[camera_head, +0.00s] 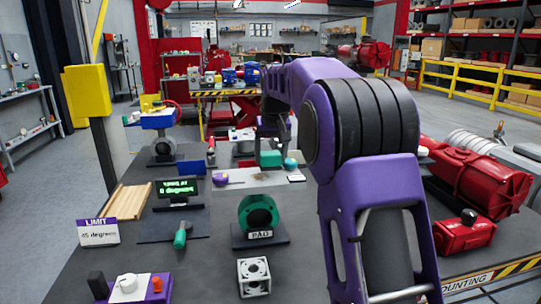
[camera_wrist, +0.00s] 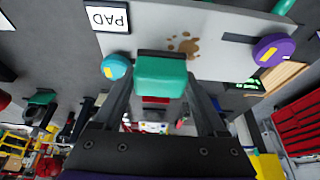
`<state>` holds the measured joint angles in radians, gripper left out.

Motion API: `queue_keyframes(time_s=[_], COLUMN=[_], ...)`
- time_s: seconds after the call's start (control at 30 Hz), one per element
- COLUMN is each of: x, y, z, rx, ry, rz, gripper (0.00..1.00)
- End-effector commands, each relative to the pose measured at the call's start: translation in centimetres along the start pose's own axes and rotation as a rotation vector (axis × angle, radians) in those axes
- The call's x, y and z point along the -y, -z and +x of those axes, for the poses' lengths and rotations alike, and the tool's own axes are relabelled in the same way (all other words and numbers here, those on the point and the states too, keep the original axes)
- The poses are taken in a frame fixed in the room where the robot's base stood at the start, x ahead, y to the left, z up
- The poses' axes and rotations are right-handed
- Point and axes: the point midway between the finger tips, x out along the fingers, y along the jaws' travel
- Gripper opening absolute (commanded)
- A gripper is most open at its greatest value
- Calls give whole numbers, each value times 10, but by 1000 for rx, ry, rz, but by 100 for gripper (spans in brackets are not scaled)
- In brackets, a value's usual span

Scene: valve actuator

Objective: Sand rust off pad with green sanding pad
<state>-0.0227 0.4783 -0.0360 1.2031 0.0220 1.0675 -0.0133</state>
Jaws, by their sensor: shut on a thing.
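My gripper (camera_head: 271,140) is shut on the green sanding pad (camera_head: 270,159), which also shows between the two fingers in the wrist view (camera_wrist: 161,77). In the wrist view, a brown rust stain (camera_wrist: 184,45) shows on the plate beside the sanding pad. I cannot tell whether the sanding pad touches the plate. My gripper hides part of the plate.
A green ring on a stand (camera_head: 258,213), a display (camera_head: 178,188) and a wooden rack (camera_head: 126,201) stand nearer on the table.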

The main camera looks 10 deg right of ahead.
Motion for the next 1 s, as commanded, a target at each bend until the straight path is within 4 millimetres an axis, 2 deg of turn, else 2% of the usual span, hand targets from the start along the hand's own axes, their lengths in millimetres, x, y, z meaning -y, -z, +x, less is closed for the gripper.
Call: queue_keyframes(time_s=[1.0], x=[0], y=[-6], z=[16], rx=[0], ry=[0], rz=[0], gripper=[4])
